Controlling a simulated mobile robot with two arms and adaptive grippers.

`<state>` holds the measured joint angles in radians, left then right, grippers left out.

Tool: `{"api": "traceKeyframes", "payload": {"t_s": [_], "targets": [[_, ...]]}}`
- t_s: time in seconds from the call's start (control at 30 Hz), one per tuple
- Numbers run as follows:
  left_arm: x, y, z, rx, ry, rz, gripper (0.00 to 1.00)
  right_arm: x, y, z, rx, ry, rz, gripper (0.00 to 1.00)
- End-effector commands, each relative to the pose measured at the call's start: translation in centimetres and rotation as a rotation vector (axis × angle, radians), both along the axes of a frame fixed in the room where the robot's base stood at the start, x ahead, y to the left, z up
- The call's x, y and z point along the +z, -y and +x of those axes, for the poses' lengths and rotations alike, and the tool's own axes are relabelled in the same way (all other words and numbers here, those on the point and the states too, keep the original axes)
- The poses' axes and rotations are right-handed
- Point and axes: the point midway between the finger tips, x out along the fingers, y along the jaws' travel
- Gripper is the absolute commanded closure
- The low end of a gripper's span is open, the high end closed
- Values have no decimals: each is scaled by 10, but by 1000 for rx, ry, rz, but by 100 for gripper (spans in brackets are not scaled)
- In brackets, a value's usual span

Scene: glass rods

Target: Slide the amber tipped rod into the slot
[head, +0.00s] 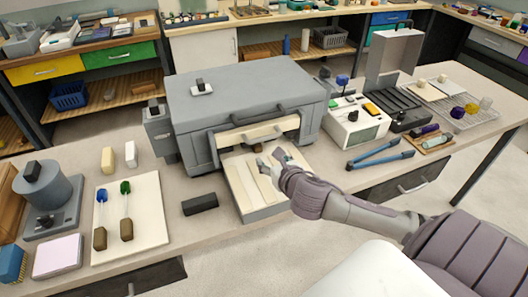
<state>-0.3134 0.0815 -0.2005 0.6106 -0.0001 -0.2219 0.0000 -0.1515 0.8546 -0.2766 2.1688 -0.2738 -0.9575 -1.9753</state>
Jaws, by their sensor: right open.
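My right gripper (271,161) is open over the pale shelf (251,196) that sticks out from the front of a grey box-shaped kiln (247,93). I see nothing held between its fingers. The kiln has a cream-lined front opening (257,133) just behind the gripper. I cannot make out an amber tipped rod; part of the shelf is hidden by the gripper. A clear rod with a blue tip (101,196) and one with a green tip (125,187) lie on a white board at the left, each with a brown end. I cannot tell which opening is the slot. My left gripper is not in view.
A black block (200,204) lies left of the shelf. Blue tongs (380,160) lie to the right, near a white control box (355,124). The white board (148,229) and a grey device (48,190) fill the bench's left end.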

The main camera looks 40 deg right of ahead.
Motion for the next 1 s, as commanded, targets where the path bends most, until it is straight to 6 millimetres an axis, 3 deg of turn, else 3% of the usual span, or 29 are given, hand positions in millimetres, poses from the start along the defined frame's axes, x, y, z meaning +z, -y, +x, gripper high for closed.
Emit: {"api": "traceKeyframes", "payload": {"t_s": [0.2, 0.53, 0.7, 1.0], "targets": [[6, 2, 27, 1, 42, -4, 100, -15, 10, 39, -3, 2, 3, 42], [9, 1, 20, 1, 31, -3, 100, -38, 22, 91, -2, 0, 1, 42], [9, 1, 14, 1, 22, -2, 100, -44, 26, 104, 0, 1, 0, 42], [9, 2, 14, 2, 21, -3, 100, -46, 26, 108, 1, 0, 0, 42]]}}
